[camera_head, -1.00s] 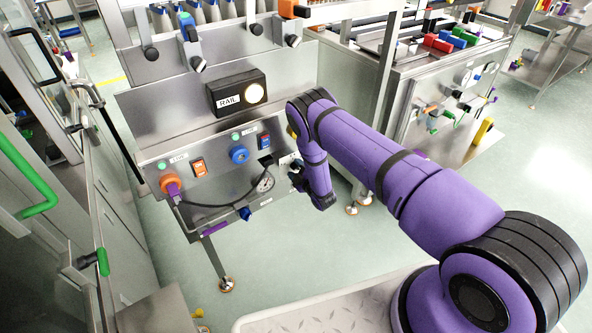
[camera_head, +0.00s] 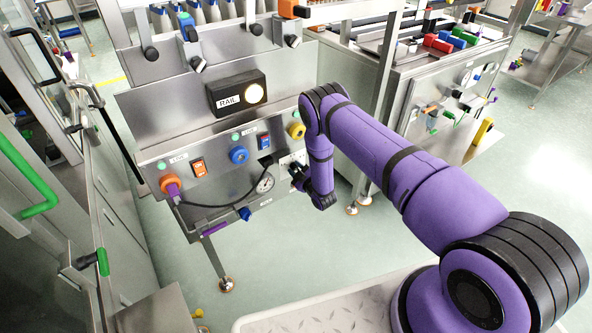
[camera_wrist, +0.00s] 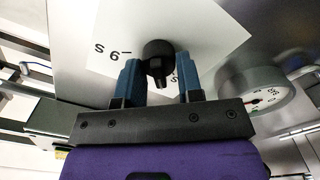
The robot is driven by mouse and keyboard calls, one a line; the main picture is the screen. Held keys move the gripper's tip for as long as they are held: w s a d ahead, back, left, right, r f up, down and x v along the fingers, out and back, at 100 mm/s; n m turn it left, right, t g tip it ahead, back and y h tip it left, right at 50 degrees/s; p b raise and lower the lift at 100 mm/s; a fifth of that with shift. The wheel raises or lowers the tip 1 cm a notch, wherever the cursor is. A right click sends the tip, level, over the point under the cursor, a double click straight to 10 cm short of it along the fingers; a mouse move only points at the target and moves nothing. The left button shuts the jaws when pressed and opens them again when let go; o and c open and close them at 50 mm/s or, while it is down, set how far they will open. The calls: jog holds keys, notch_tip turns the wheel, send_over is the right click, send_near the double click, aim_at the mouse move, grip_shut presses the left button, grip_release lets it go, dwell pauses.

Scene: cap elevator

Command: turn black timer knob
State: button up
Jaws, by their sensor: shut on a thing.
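The black timer knob (camera_wrist: 158,52) shows in the wrist view, in front of a white label with upside-down markings. My gripper (camera_wrist: 161,78) has its two blue fingers on either side of the knob and is shut on it. In the head view my gripper (camera_head: 299,178) is at the lower right end of the steel control panel (camera_head: 215,210), and the knob itself is hidden behind it.
A round gauge (camera_wrist: 254,92) is close to the right of my fingers in the wrist view. On the panel are a blue knob (camera_head: 239,155), a yellow knob (camera_head: 297,130), an orange switch (camera_head: 199,168) and a black hose (camera_head: 215,205). Floor is clear in front.

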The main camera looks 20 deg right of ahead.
jog(key=m, duration=0.5)
jog(key=shift+d+m, duration=0.15)
jog(key=shift+m, duration=0.25)
jog(key=m, duration=0.4)
jog(key=shift+w+d, duration=0.1)
jog(key=shift+d, duration=0.05)
jog(key=m, duration=0.5)
jog(key=shift+d+m, duration=0.15)
jog(key=shift+m, duration=0.25)
jog(key=m, duration=0.4)
jog(key=shift+f+m, duration=0.15)
jog(key=shift+m, duration=0.15)
jog(key=o, duration=0.9)
